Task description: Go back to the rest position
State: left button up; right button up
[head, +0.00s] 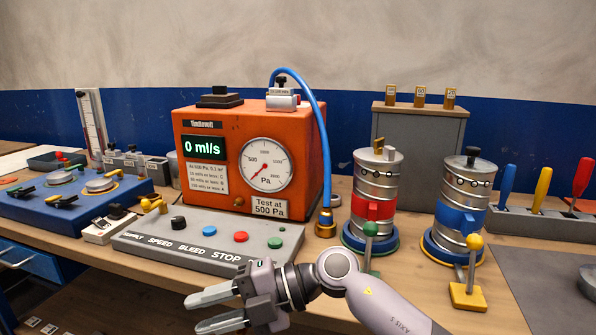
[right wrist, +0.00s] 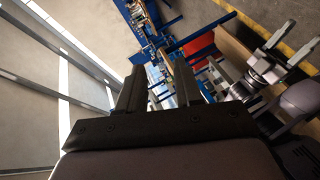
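My right gripper (head: 208,312) is low in the head view, in front of the bench and below the grey control panel, its fingers pointing left. The fingers are apart with nothing between them. In the right wrist view its two dark fingers (right wrist: 158,88) also stand apart and empty. My left gripper is out of the head view. At the right of the right wrist view, another gripper of mine (right wrist: 293,45) shows two pale fingers apart, with nothing seen between them.
The bench carries an orange test unit (head: 228,170), a grey control panel (head: 150,240), a red-banded canister (head: 374,200), a blue-banded canister (head: 462,205) and a blue valve box (head: 60,205). A blue hose (head: 327,150) arches from the unit. A dark mat lies at right (head: 535,275).

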jog(key=d+f+m+t+h+p, duration=0.1)
jog(key=d+f+m+t, duration=0.3)
jog(key=d+m+t, duration=0.3)
jog(key=w+d+f+m+t+h, duration=0.1)
jog(key=d+f+m+t+h, duration=0.15)
jog(key=d+m+t, duration=0.55)
jog(key=d+f+m+t+h+p, duration=0.1)
jog(key=d+f+m+t, duration=0.3)
jog(key=m, duration=0.6)
jog(key=s+d+f+m+g+h+p, duration=0.1)
jog(key=s+d+f+m+g+h, duration=0.5)
jog(key=s+d+f, duration=0.7)
jog(key=s+f+m+h, duration=0.1)
jog(key=s+f+h, duration=0.1)
jog(key=s+f, duration=0.2)
jog(key=shift+d+f, duration=0.4)
jog(key=shift+w, duration=0.1)
